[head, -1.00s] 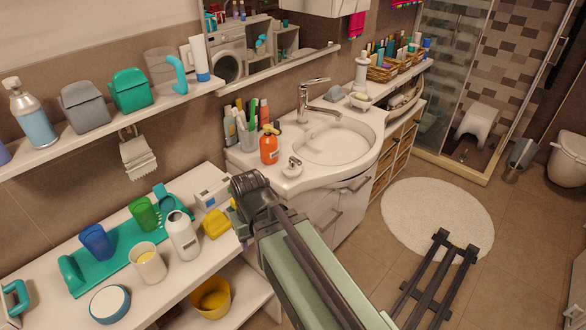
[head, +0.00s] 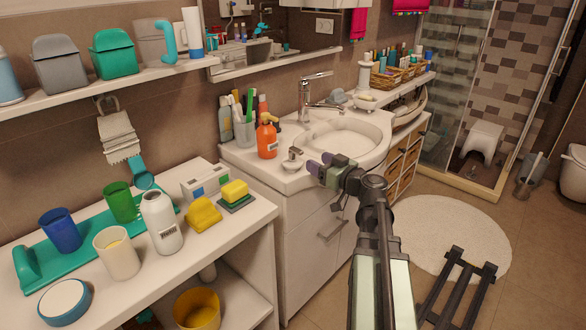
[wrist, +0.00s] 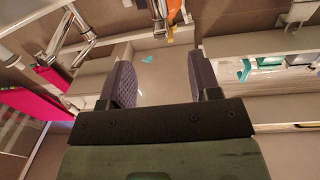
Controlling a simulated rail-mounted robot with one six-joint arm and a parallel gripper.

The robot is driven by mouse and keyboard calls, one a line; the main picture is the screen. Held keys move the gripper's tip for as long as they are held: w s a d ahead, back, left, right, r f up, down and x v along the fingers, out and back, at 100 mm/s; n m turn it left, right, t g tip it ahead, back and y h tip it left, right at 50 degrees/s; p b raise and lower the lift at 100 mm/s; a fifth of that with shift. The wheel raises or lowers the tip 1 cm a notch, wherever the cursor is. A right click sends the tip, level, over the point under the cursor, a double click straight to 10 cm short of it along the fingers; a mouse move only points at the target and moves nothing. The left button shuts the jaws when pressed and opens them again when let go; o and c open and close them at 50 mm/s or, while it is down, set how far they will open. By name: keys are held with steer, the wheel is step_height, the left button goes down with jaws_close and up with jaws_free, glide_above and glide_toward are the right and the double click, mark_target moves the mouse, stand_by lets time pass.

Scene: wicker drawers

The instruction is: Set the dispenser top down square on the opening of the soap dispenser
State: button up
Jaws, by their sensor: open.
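A small white piece with a metal spout (head: 293,158) sits on the basin counter's front edge; it looks like the dispenser top. A white bottle (head: 161,224) stands upright on the left counter and may be the soap dispenser; I cannot make out its opening clearly. An orange pump bottle (head: 267,140) stands behind the metal-spouted piece. My gripper (head: 318,165) is open and empty, just right of that piece by the basin's front edge. In the wrist view its two purple fingers (wrist: 162,82) are apart with nothing between them.
The basin (head: 340,138) and tap (head: 305,100) lie behind my gripper. A gap separates the left counter from the basin cabinet.

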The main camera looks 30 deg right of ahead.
mark_target(293, 147)
steer(key=x, duration=1.1)
steer(key=shift+a+f, duration=0.1)
steer(key=c, duration=1)
